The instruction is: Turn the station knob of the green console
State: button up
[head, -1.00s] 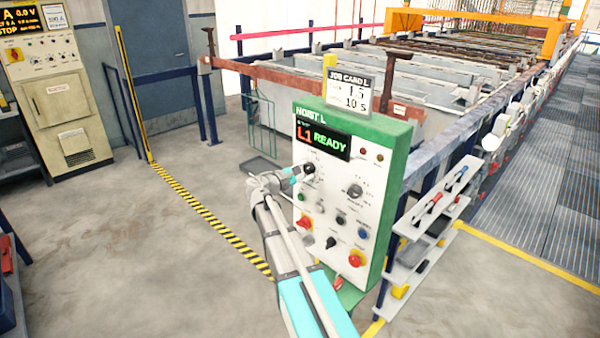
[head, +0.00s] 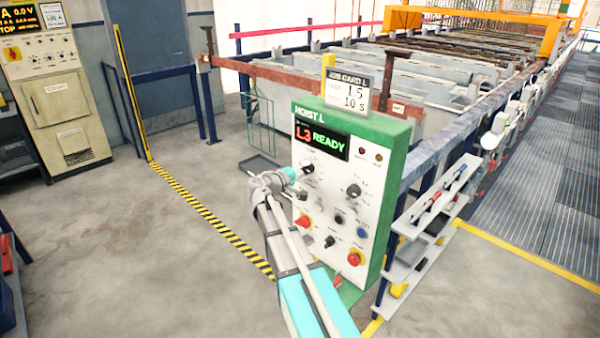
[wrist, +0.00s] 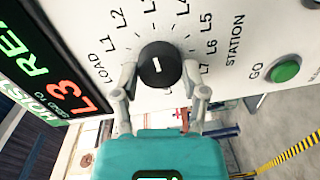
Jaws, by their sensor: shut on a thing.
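The green console (head: 398,135) has a white front panel and a display (head: 322,137) reading "L3 READY". The black station knob (wrist: 160,66) sits in the middle of the wrist view, ringed by the labels LOAD and L1 to L7. Its white mark lies along the knob's face. My gripper (wrist: 159,90) has one finger on each side of the knob and is shut on it. In the head view the knob (head: 308,169) is at the panel's upper left, with my gripper (head: 296,173) beside it.
A green GO button (wrist: 285,69) is to the right of the knob in the wrist view. Red emergency buttons (head: 355,258) are lower on the panel. A job card (head: 347,95) reading 1.5 and 10 s stands on top. Shelves (head: 432,225) stand to the right; open floor lies left.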

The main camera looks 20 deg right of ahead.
jog(key=m, duration=0.6)
jog(key=shift+s+d+f, duration=0.1)
jog(key=shift+s+d, duration=0.05)
jog(key=shift+s, duration=0.05)
jog(key=m+t, duration=0.1)
jog(key=m, duration=0.5)
jog(key=shift+b, duration=0.3)
jog(key=o, duration=1.1)
jog(key=shift+d, duration=0.15)
jog(key=shift+o, duration=0.3)
jog(key=shift+w, duration=0.15)
jog(key=shift+a, duration=0.2)
